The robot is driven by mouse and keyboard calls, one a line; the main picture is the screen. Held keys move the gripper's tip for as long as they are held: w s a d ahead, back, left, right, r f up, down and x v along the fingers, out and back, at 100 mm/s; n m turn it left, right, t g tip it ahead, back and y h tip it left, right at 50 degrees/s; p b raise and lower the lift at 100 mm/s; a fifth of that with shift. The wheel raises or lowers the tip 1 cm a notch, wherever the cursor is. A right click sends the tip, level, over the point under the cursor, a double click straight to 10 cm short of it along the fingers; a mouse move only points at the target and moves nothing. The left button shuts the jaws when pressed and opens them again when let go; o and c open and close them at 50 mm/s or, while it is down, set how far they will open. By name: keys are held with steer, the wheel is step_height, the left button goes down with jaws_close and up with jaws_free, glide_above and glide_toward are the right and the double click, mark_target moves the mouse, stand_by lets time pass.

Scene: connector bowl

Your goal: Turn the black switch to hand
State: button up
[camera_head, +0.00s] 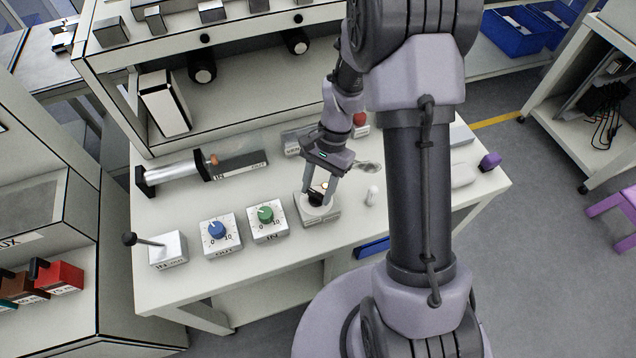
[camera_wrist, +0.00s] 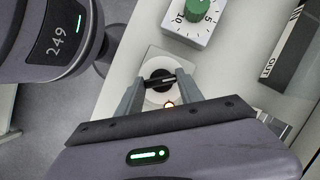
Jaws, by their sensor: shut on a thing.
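The black switch (camera_head: 316,197) sits on a light grey box (camera_head: 325,217) on the workbench, right of the green dial. In the wrist view, the black switch (camera_wrist: 158,80) is a round knob with a bar across it, on a white round plate. My gripper (camera_head: 318,190) reaches down over it. In the wrist view, the two fingers of my gripper (camera_wrist: 160,84) stand on either side of the knob's bar and are shut on it. The box's markings are not readable, so the switch position cannot be told.
A green dial (camera_head: 265,214) and a blue dial (camera_head: 217,230) stand to the left, then a lever box (camera_head: 168,250). A small white object (camera_head: 372,195) stands close on the right. A red button (camera_head: 360,119) is behind my gripper. The bench front is clear.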

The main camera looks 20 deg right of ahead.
steer(key=shift+n+p, duration=0.35)
steer(key=shift+n, duration=0.35)
steer(key=shift+h, duration=0.3)
steer(key=o, duration=1.4)
steer(key=p+v, duration=0.2)
steer(key=v, duration=0.3)
steer(key=p+v, duration=0.2)
steer(key=v, duration=0.4)
steer(key=p+v, duration=0.2)
steer(key=v, duration=0.4)
steer(key=shift+w+r, duration=0.1)
steer(key=shift+w, duration=0.3)
